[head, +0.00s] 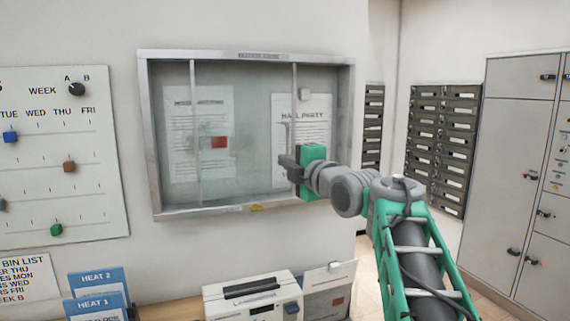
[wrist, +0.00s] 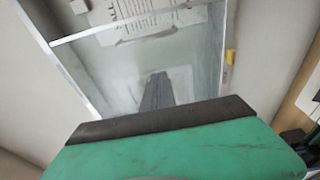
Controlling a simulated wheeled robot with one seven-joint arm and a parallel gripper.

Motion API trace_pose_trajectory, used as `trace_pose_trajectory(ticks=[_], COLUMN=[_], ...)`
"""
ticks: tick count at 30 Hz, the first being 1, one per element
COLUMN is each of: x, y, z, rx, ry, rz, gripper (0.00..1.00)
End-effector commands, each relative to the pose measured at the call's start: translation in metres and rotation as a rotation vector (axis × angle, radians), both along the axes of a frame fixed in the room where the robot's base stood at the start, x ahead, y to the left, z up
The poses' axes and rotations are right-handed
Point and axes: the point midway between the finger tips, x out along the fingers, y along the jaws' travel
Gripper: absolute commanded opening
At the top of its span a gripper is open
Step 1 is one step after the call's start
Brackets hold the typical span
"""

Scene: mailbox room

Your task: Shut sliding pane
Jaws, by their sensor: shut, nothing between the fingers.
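A grey-framed notice case (head: 247,210) hangs on the wall, with a glass sliding pane (head: 243,105) across its middle. The pane's pale upright edges show at its left and right. In the wrist view the glass (wrist: 195,78) fills the middle, with a pale bar (wrist: 130,22) crossing above. My gripper (head: 284,165) is shut and empty, in front of the glass near the pane's right edge. In the wrist view its dark fingers (wrist: 157,88) point toward the glass. I cannot tell whether they touch it. The gripper hides part of the right upright.
A white machine (head: 252,298) stands below. Mail slots (head: 440,145) and grey lockers (head: 515,170) are at the right.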

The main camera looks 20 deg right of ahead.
Motion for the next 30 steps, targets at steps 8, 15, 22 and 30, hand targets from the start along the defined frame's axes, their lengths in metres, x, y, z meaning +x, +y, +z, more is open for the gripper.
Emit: trace_pose_trajectory(ticks=[8, 15, 22, 30], x=[0.051, 0.095, 0.087, 0.086], y=[0.008, 0.007, -0.024, -0.027], z=[0.003, 0.004, 0.002, 0.0], rx=[0.004, 0.003, 0.003, 0.003], ry=[0.007, 0.005, 0.004, 0.005], rz=[0.001, -0.006, -0.006, -0.004], gripper=[0.0, 0.0, 0.0, 0.0])
